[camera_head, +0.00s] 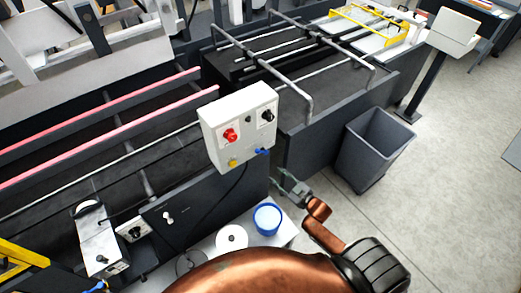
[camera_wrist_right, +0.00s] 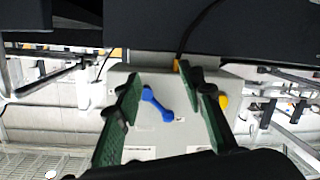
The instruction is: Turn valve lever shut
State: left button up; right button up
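The blue valve lever (camera_head: 262,151) is at the lower right of the white control box (camera_head: 238,125). In the right wrist view the blue lever (camera_wrist_right: 157,104) lies slanted on the pale box face, between the two green finger pads in the picture. My right gripper (camera_head: 281,179) is just below and right of the lever in the head view. It also shows in the wrist view (camera_wrist_right: 162,80), with its fingers apart and nothing held. The lever appears apart from both fingers. My left gripper is not in view.
The box also carries a red knob (camera_head: 230,135), a black knob (camera_head: 267,115) and a yellow knob (camera_head: 233,162). A grey bin (camera_head: 372,150) stands at the right. A blue-rimmed tub (camera_head: 267,218) and a white roll (camera_head: 231,238) sit below the box.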

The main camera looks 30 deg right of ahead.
jog(key=n+t+y, duration=0.1)
jog(key=t, duration=0.1)
send_near(259, 152)
jog(key=w, duration=0.4)
jog(key=w+a+p, duration=0.1)
jog(key=w, duration=0.3)
jog(key=shift+w+a+p, duration=0.3)
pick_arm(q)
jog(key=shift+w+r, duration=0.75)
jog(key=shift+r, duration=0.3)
pick_arm(e)
jog(key=shift+w+a+f+y, duration=0.1)
jog(key=shift+w+y, duration=0.3)
jog(key=shift+c, duration=0.9)
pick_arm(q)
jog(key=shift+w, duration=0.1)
pick_arm(e)
grip_shut()
